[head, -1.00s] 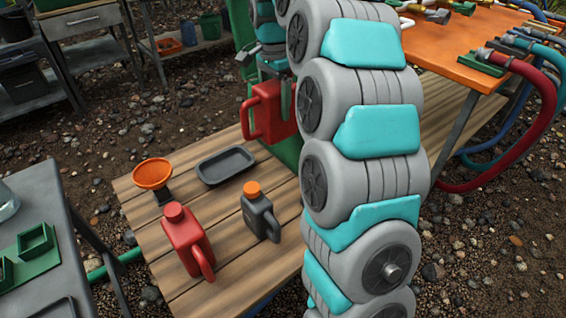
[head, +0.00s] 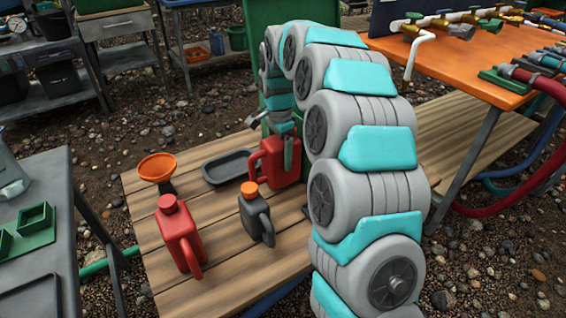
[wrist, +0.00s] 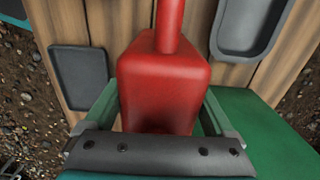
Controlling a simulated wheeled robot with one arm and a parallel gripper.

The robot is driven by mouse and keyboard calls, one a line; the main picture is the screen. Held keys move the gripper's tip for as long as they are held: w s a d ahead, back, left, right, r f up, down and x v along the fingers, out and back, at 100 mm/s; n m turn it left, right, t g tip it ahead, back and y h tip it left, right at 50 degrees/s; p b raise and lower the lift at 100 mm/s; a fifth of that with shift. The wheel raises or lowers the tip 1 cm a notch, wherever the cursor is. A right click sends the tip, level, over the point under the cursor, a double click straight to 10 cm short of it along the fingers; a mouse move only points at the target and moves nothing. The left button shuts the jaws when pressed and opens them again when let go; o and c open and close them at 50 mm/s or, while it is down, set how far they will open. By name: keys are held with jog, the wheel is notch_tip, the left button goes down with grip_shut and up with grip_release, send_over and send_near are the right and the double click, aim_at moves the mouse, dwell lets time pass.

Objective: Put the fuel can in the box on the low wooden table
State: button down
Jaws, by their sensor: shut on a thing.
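My gripper (head: 287,148) is shut on a red fuel can (head: 272,163) at the back right of the low wooden table (head: 225,290). In the wrist view the can (wrist: 165,85) sits between the two fingers of my gripper (wrist: 160,105). I cannot tell whether its base touches the boards. Another red can (head: 180,235) and a dark can with an orange cap (head: 256,215) stand on the table. A green upright panel (head: 258,40) rises behind my arm, and a green surface (wrist: 262,130) shows beside the can. They may be parts of the box; its opening is hidden.
An orange funnel (head: 157,168) and a dark tray (head: 228,167) are on the low table. A grey bench (head: 45,175) stands at the left. An orange table (head: 450,75) with taps and hoses stands at the right. My arm covers the low table's right side.

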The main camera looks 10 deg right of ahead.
aim_at(279, 140)
jog(key=shift+f, duration=1.25)
jog(key=shift+f, duration=0.2)
grip_release()
jog(key=shift+r, duration=0.1)
notch_tip(279, 140, up, 11)
jog(key=shift+w+r+b, duration=0.1)
jog(key=shift+b, duration=0.3)
jog(key=shift+r, duration=0.45)
jog(key=shift+s+r, duration=0.1)
jog(key=shift+s, duration=0.25)
jog(key=s+f+n, duration=0.2)
jog(key=s+n, duration=0.2)
jog(key=s, duration=1)
jog(key=s+f+n+g, duration=0.1)
jog(key=s+f+n, duration=0.2)
jog(key=s, duration=1.1)
jog(key=s+f+n, duration=0.3)
jog(key=s+n, duration=0.4)
jog(key=s, duration=0.7)
jog(key=shift+g, duration=0.4)
